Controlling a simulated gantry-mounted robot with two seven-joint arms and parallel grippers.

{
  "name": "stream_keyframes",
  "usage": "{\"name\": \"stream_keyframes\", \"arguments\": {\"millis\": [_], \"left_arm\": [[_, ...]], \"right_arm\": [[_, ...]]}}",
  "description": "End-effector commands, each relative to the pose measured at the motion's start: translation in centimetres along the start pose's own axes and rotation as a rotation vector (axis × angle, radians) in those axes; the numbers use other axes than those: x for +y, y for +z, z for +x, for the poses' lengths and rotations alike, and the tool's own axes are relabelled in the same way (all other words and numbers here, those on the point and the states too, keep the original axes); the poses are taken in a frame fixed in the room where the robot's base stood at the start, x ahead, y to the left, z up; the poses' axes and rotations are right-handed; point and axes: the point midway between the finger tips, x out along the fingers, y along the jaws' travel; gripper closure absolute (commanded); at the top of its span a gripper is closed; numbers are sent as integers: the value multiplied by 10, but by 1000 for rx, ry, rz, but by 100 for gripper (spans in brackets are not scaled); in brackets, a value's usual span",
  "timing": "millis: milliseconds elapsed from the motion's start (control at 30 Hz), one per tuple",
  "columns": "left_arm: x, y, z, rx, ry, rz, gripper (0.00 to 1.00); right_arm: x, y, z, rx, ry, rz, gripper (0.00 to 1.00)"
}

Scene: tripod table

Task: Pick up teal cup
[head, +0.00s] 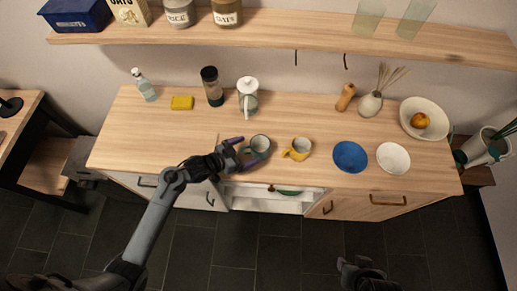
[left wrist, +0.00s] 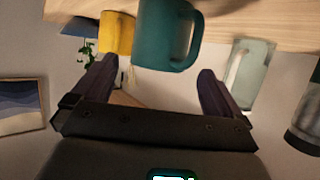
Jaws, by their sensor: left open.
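The teal cup (head: 261,144) stands on the wooden counter near its front edge, left of a yellow cup (head: 299,149). In the left wrist view the teal cup (left wrist: 160,35) is large and lies just beyond the fingertips, with its handle toward the right. My left gripper (head: 242,152) is open, its two dark fingers (left wrist: 157,80) spread on either side of the cup's line, with nothing between them that I can see held. Whether a finger touches the cup I cannot tell. My right gripper (head: 362,272) shows at the bottom, away from the counter; its fingers are unclear.
A blue plate (head: 350,156) and a white plate (head: 393,158) lie to the right. A lidded glass pitcher (head: 248,97), a dark-topped jar (head: 212,87) and a yellow sponge (head: 182,103) stand behind. The shelf (head: 300,33) runs above. The counter's left front is clear.

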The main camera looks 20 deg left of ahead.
Motion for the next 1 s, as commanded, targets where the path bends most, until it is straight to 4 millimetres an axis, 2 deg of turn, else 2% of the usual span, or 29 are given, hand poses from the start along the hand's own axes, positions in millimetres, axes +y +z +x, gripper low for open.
{"name": "stream_keyframes", "arguments": {"millis": [300,667,1000], "left_arm": [[1,-5,39,1,1,-1,0],[1,-5,46,0,0,1,0],[1,-5,45,0,0,1,52]], "right_arm": [[-1,-1,0,2,-3,4,57],[0,-1,1,1,2,-2,57],[2,0,1,0,6,-8,57]]}}
